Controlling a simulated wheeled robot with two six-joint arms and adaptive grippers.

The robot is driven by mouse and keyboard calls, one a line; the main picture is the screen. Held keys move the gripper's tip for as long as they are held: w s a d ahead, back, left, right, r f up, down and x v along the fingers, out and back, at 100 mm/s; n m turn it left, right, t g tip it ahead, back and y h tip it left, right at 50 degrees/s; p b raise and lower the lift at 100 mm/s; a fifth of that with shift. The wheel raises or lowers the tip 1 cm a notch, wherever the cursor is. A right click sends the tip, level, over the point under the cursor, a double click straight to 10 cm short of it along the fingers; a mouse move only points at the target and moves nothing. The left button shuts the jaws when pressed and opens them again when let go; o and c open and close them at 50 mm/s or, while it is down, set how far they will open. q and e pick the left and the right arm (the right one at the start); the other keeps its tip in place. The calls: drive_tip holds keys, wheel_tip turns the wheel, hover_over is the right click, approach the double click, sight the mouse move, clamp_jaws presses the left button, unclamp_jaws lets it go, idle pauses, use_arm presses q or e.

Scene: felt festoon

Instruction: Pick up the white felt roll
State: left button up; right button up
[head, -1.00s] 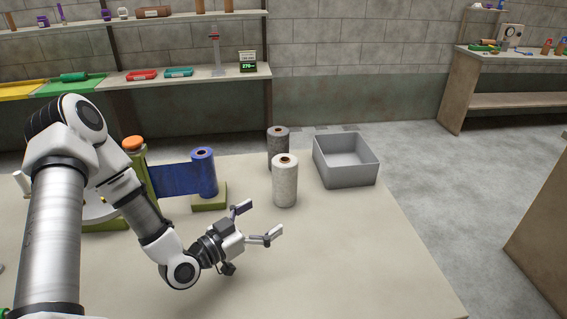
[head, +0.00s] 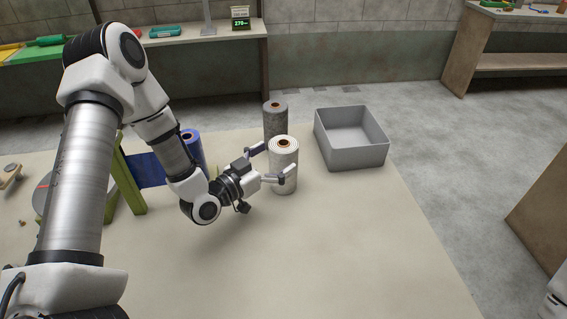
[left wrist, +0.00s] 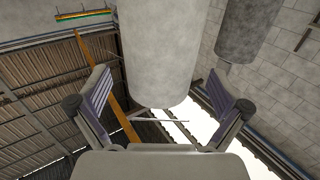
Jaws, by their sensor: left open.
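The white felt roll (head: 285,180) stands upright on the table, its top end with a brown core showing. My left gripper (head: 277,163) is open at the roll's left side, one finger on the far side and one across its near side. In the left wrist view, the white roll (left wrist: 160,50) sits between the two open fingers (left wrist: 160,105), with clear gaps to the finger pads. I cannot tell from the head view whether a finger touches it. My right gripper is not in view.
A grey roll (head: 274,120) stands close behind the white roll. A grey open bin (head: 368,155) stands to the right. A blue felt roll (head: 192,146) on a stand is behind my left arm. The table's front right (head: 350,250) is clear.

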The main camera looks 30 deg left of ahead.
use_arm(q)
drive_tip(key=x, duration=0.2)
drive_tip(key=shift+w+d, duration=0.15)
drive_tip(key=shift+w, duration=0.25)
drive_tip(key=shift+s, duration=0.1)
drive_tip(key=c, duration=1.6)
drive_tip(key=shift+r, duration=0.1)
